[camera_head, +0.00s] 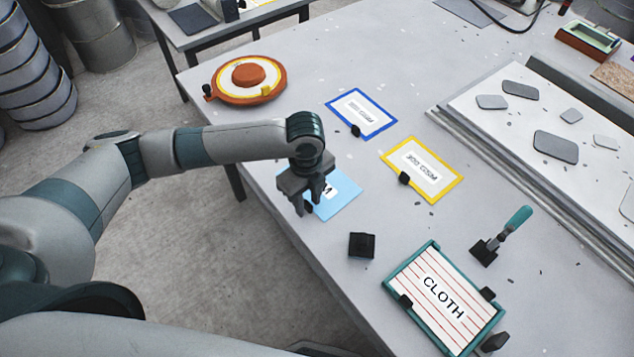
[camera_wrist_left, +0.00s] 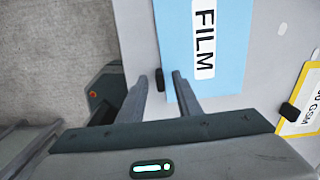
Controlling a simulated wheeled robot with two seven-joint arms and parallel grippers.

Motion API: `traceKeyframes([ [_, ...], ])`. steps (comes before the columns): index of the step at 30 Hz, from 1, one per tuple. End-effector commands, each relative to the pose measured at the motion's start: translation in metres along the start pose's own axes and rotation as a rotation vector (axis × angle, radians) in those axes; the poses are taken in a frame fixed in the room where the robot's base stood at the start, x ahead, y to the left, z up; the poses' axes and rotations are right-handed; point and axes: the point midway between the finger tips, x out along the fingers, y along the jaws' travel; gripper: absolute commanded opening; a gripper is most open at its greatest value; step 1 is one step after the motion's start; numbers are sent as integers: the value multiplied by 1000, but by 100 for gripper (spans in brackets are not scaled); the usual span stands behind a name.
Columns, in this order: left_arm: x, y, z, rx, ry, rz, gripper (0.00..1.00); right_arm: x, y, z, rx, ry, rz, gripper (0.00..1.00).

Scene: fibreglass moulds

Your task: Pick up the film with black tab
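The film is a light blue sheet (camera_head: 344,194) lying near the left edge of the table, partly hidden by my left gripper in the head view. In the left wrist view the film (camera_wrist_left: 233,70) shows its white FILM label. Its black tab (camera_wrist_left: 160,80) sits at the sheet's edge. My left gripper (camera_head: 308,207) points down over that edge. In the left wrist view the left gripper (camera_wrist_left: 160,78) is open, with the tab between its two fingertips and gaps on both sides. My right gripper is not in view.
Blue-bordered (camera_head: 385,122) and yellow-bordered (camera_head: 444,188) sheets lie behind and right. A black block (camera_head: 361,245), a teal-framed CLOTH tray (camera_head: 418,257) and a teal-handled tool (camera_head: 513,221) are nearer the front. A round orange mould (camera_head: 273,88) stands at the far left.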

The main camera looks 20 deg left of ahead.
Motion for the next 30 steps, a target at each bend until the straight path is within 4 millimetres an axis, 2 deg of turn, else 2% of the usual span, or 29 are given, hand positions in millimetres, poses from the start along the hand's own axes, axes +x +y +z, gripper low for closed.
traceKeyframes([
  [10, 0, 0, 0, 0, 0, 0, 31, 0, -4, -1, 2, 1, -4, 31],
  [14, 0, 0, 0, 0, 0, 0, 0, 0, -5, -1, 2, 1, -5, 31],
  [25, -1, 0, 0, 0, 0, 0, 0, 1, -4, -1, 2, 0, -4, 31],
  [30, -7, -1, 0, 0, -1, -2, 0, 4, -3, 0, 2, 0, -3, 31],
])
